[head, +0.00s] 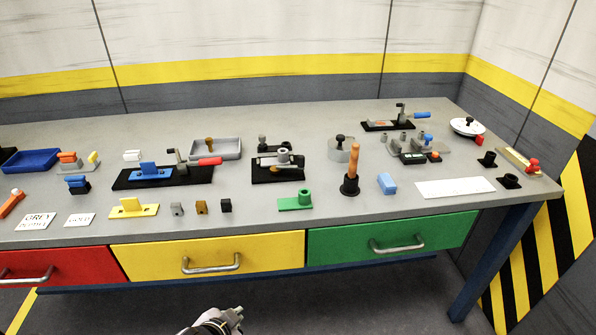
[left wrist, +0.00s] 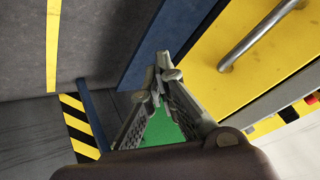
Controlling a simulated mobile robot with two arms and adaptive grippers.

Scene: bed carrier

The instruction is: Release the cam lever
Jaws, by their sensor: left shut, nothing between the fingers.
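Several clamp-like fixtures stand on the workbench, and I cannot tell for certain which part is the cam lever. A black-based fixture with grey metal parts (head: 278,166) sits mid-bench. A clamp with a red handle (head: 209,161) stands to its left on a black plate with a blue block. A clamp with a blue handle (head: 421,115) stands at the back right. My left gripper (head: 238,313) is low in front of the yellow drawer, apart from all fixtures. In the left wrist view its fingertips (left wrist: 161,68) meet, shut and empty. My right gripper is not in view.
The workbench (head: 330,207) has a red drawer (head: 62,266), a yellow drawer (head: 150,258) and a green drawer (head: 340,240) in front. A wooden-handled tool (head: 352,160) stands upright near the front edge. Small blocks lie left of it. The floor before the drawers is clear.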

